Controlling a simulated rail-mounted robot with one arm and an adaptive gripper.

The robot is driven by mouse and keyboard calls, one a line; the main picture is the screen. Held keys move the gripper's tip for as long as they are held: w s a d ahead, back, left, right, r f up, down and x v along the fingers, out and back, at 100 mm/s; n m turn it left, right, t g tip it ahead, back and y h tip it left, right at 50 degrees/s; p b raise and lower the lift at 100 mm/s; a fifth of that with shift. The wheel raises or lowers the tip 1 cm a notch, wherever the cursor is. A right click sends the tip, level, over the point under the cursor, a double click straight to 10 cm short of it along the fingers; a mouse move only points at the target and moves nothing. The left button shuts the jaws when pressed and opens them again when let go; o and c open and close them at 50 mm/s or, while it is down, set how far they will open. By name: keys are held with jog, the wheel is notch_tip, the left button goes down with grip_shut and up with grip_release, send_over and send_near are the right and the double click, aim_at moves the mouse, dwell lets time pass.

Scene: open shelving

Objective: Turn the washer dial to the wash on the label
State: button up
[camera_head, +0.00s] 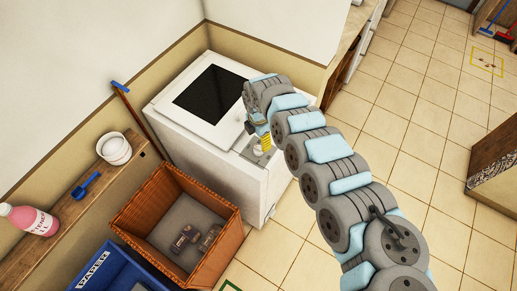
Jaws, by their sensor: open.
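The white washer (200,148) stands in the corner against the wall, with a dark window in its top. A grey control panel (248,151) lies on its top at the near right edge. A pale round part, seemingly the dial (259,151), shows on this panel. My gripper (262,139) points down just above the panel, close to the dial. It is small in view and partly hidden by my arm. I cannot tell whether it touches the dial. A small yellow patch shows at the gripper. No wash label is readable here.
A brown wicker basket (227,240) with a few dark items stands in front of the washer, beside a blue bin marked PAPER (97,262). A shelf at left holds a pink bottle (33,220), a blue scoop (86,186) and a white bowl (114,149).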

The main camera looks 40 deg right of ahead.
aim_at(258, 148)
notch_tip(258, 148, down, 6)
jog(key=shift+w+f+b, duration=0.1)
jog(key=shift+f+b, duration=0.15)
jog(key=shift+b, duration=0.05)
jog(key=shift+f, duration=0.6)
jog(key=c, duration=1.2)
jog(key=shift+c, duration=0.2)
